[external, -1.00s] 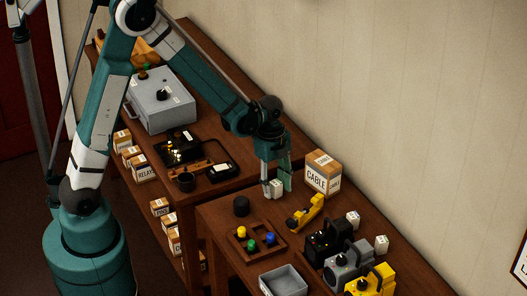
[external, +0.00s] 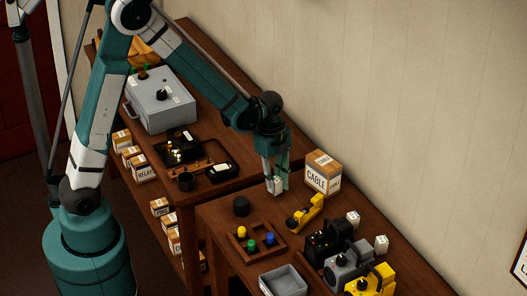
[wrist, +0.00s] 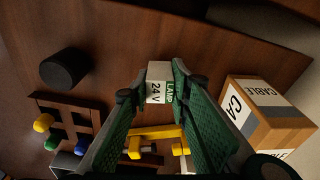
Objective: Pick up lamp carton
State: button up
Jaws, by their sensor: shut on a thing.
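The lamp carton (external: 277,185) is a small white box, held between the fingers of my gripper (external: 276,182) over the near wooden table. In the wrist view the lamp carton (wrist: 158,83) shows "24 V" and a green label reading LAMP. My gripper (wrist: 154,90) has its two green pads on either side of the box there, shut on it. In the external view the fingers hide part of the carton. I cannot tell how far its underside is from the table.
A larger CABLE carton (external: 322,173) stands close to the right. A yellow tool (external: 305,213) lies in front. A black cylinder (external: 241,206), a wooden tray (external: 238,241) with coloured pegs and a grey bin (external: 283,281) are nearer. Two small white boxes (external: 353,218) (external: 381,244) stand by the wall.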

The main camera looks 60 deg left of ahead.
aim_at(276, 179)
jog(key=shift+r+p, duration=0.5)
jog(key=shift+r, duration=3.75)
jog(key=shift+a, duration=0.1)
jog(key=s+a+n+p, duration=0.1)
jog(key=a+n, duration=0.7)
jog(key=a, duration=1)
jog(key=s+a+n+t+y+p, duration=0.1)
jog(key=a+n, duration=0.6)
jog(key=a, duration=1)
jog(key=shift+s+a+n+p, duration=0.4)
jog(key=shift+s+p, duration=0.4)
jog(key=shift+s, duration=0.45)
jog(key=shift+r, duration=0.1)
jog(key=shift+f, duration=2.9)
jog(key=shift+f, duration=0.1)
jog(key=shift+f+b, duration=0.3)
jog(key=shift+f, duration=1.7)
